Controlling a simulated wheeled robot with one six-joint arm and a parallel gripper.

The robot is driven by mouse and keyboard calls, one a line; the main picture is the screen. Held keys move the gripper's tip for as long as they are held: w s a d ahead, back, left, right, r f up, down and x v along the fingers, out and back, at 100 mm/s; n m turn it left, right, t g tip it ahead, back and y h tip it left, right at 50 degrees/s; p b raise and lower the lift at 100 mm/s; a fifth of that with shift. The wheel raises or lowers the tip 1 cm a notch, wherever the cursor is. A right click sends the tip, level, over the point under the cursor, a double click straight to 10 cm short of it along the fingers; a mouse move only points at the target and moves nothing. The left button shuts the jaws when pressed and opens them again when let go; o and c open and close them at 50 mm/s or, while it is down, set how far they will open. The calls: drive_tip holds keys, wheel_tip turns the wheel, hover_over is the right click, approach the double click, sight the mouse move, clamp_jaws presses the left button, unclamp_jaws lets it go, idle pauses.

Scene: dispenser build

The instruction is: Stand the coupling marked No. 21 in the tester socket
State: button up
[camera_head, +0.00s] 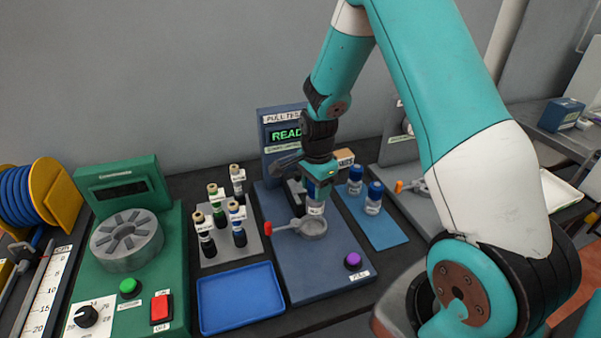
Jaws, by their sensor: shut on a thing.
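My gripper (321,178) points down over the blue-grey pull tester (320,270). It is shut on a white coupling with a blue top (316,206). The coupling is upright, and its lower end is at or just above the round grey tester socket (313,228); I cannot tell whether it touches. The number on its label is too small to read. A red-tipped lever (270,228) sticks out left of the socket. Two similar blue-topped couplings, one at the back (355,182) and one nearer (374,200), stand on a blue mat (385,234) to the right.
A grey rack (215,259) of labelled couplings stands left of the tester, with an empty blue tray (240,300) in front. A purple button (353,260) is on the tester's front right. A green machine (125,255) stands further left. My arm covers much of the right side.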

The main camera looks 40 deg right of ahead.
sight(314, 206)
drive_tip(key=shift+w+a+f, duration=0.1)
drive_tip(key=shift+w+f, duration=0.1)
drive_tip(key=shift+w, duration=0.15)
wheel_tip(314, 206, down, 4)
drive_tip(key=b, duration=0.3)
drive_tip(key=shift+r, duration=0.1)
drive_tip(key=shift+f+b, duration=0.8)
drive_tip(key=shift+f+b, duration=0.35)
drive_tip(key=shift+f, duration=0.25)
idle(0.7)
drive_tip(key=o, duration=1)
drive_tip(key=shift+s, duration=0.1)
drive_tip(key=shift+r+p, duration=4.4)
drive_tip(key=shift+r, duration=1.1)
